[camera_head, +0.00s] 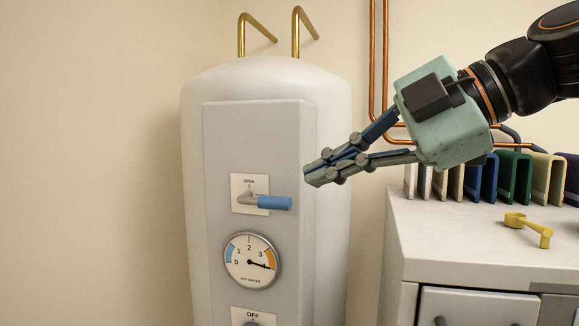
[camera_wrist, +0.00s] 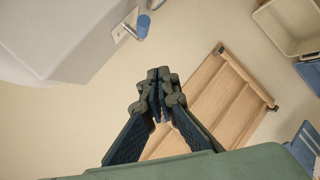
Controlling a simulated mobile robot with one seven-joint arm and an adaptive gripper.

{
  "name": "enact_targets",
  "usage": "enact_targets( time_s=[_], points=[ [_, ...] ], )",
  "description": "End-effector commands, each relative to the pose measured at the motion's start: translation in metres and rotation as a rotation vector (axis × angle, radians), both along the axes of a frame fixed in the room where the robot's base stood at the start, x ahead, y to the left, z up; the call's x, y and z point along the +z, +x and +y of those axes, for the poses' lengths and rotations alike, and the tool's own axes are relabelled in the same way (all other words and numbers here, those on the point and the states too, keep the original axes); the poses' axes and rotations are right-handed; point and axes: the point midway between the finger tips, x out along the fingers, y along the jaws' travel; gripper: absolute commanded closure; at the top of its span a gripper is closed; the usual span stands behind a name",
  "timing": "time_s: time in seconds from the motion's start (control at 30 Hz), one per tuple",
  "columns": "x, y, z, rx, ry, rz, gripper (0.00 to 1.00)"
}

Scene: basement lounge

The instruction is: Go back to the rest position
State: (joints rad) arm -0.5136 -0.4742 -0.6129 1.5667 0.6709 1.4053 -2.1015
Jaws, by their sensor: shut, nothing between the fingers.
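My gripper (camera_head: 316,177) is shut and empty in the head view, held in the air in front of the white water heater (camera_head: 200,150). Its fingertips point left and slightly down. The heater's blue lever handle (camera_head: 274,203) lies level, pointing right, on a plate marked OPEN. The fingertips appear just above and right of the handle, and no contact shows. In the wrist view my shut fingers (camera_wrist: 158,75) are in the centre, and the blue handle (camera_wrist: 143,25) is beyond them at upper left.
A round gauge (camera_head: 250,261) sits below the lever. A white cabinet (camera_head: 440,245) stands at right with a yellow scoop (camera_head: 528,227) and a row of coloured holders (camera_head: 515,177). The wrist view shows a wooden slatted piece (camera_wrist: 215,100) and a pale bin (camera_wrist: 288,25).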

Motion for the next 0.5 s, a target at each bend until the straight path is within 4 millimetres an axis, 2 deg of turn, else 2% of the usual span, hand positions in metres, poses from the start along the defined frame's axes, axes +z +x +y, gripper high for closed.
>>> enact_targets(
  time_s=[0.5],
  points=[
    [-0.004, -0.0035, -0.0056, -0.016, 0.004, 0.021, 1.0]
  ],
)
